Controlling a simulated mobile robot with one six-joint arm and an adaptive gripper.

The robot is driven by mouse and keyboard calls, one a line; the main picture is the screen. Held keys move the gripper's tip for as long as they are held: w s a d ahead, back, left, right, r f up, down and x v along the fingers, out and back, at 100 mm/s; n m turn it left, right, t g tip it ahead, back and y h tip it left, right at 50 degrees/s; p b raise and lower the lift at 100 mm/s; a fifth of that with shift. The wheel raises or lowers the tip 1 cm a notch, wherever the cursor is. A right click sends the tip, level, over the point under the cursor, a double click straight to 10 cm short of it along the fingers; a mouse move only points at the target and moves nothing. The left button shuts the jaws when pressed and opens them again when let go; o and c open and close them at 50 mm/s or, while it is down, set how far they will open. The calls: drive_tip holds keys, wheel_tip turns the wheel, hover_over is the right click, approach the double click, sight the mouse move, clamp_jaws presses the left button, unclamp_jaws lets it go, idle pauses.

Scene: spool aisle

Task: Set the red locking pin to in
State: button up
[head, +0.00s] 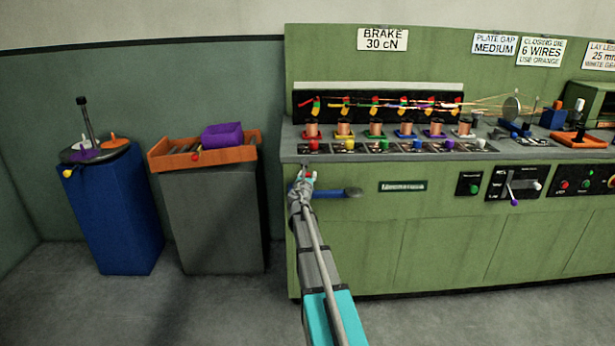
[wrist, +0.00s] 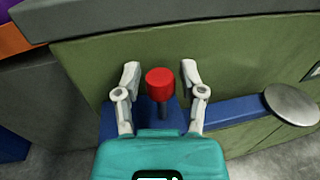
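The red locking pin shows in the wrist view as a round red knob (wrist: 160,84) on a short dark stem. It stands on a blue bracket (wrist: 145,117) at the front of the green machine. My gripper (wrist: 162,76) is open, with one pale finger on each side of the knob and a visible gap on both sides. In the head view, my gripper (head: 303,178) is at the machine's front left corner, and only a small red spot of the pin (head: 309,173) shows there. How far the pin is pushed in cannot be told.
A blue bar (wrist: 235,108) with a grey disc (wrist: 291,104) runs right from the bracket. The machine's grey deck edge (head: 400,157) lies above, with several coloured knobs on it. A grey cabinet (head: 220,220) and blue pedestal (head: 112,220) stand left.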

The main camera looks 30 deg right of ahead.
clamp_jaws()
drive_tip(key=shift+f, duration=0.1)
drive_tip(key=shift+f+b, duration=1.1)
drive_tip(key=shift+b, duration=0.2)
drive_tip(key=shift+o, duration=2.3)
unclamp_jaws()
